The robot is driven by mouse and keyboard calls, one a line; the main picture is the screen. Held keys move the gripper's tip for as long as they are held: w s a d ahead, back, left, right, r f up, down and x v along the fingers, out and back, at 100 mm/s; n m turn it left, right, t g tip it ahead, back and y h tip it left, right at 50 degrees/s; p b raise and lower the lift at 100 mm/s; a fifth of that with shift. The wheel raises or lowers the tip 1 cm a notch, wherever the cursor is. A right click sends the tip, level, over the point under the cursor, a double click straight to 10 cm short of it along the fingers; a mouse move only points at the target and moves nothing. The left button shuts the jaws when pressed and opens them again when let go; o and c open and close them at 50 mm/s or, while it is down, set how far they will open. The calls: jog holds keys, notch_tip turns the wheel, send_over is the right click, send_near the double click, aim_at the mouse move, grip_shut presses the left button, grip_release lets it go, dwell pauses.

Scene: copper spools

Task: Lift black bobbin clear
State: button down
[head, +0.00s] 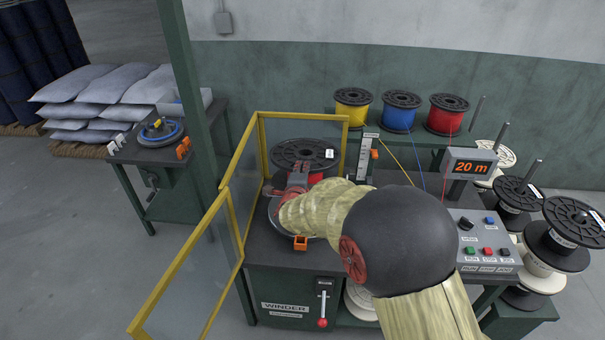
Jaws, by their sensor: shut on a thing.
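A black bobbin (303,152) with a small white label is over the winder table, inside the yellow-framed guard. My gripper (297,176) is at the bobbin's near side, shut on it. My arm hides the bobbin's lower part and much of the round metal plate (274,216) below. I cannot tell how far the bobbin is above the plate.
The yellow-framed clear guard (241,180) stands around the left and back. A "20 m" display (473,167) and control panel (487,243) are on the right. Yellow, blue and red spools (401,112) stand behind. Black and white spools (566,233) are stacked at right.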

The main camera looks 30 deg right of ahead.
notch_tip(320, 180, up, 8)
jog(key=p, duration=0.3)
jog(key=shift+w+f+p, duration=0.1)
jog(key=shift+f+p, duration=0.05)
jog(key=shift+p, duration=0.2)
jog(key=shift+s+a+r+p, duration=0.2)
jog(key=shift+r+p, duration=0.15)
jog(key=shift+r, duration=0.4)
jog(key=shift+w+d+r, duration=0.1)
jog(key=shift+d+r, duration=0.05)
jog(key=shift+r, duration=0.05)
notch_tip(320, 180, up, 5)
jog(key=w+d+p, duration=0.1)
jog(key=w+p, duration=0.1)
jog(key=shift+w+d, duration=0.25)
jog(key=shift+d, duration=0.15)
jog(key=shift+r, duration=0.1)
